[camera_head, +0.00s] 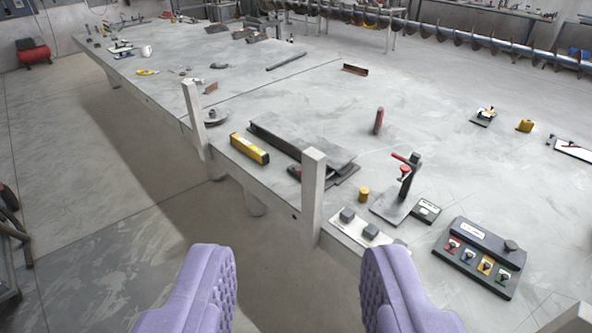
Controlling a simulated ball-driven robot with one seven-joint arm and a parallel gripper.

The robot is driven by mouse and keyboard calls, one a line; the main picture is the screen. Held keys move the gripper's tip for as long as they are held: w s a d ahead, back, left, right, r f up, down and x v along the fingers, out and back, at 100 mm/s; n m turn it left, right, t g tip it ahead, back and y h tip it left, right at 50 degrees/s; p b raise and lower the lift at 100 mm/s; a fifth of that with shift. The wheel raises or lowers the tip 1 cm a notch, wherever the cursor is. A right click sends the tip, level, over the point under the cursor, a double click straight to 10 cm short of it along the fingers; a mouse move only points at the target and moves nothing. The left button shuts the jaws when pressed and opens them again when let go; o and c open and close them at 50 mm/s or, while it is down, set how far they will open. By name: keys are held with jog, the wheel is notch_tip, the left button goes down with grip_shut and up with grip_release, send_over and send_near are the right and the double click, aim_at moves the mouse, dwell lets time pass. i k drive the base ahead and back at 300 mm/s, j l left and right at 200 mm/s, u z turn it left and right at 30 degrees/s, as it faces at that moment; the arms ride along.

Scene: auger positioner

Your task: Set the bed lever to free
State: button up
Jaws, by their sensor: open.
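My gripper (300,280) is open and empty, its two purple padded fingers wide apart at the bottom of the view, in front of the table's near edge. A dark control box (482,256) lies on the table at the right. It has a row of small black levers on red, blue, yellow and green plates, and a black knob at its upper right. A red-handled lever (405,160) stands on a black post with a flat base, left of and behind the box. No label is readable, so I cannot tell which one is the bed lever or how it is set.
The long grey table (300,110) has upright posts (313,190) along its near edge. A yellow level (250,148), stacked dark plates (300,140) and a plate with two grey blocks (357,228) lie near that edge. A long auger (460,35) spans the back.

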aim_at(294, 166)
jog(key=i+l+u, duration=0.1)
jog(key=i+u, duration=0.15)
jog(key=i, duration=2.25)
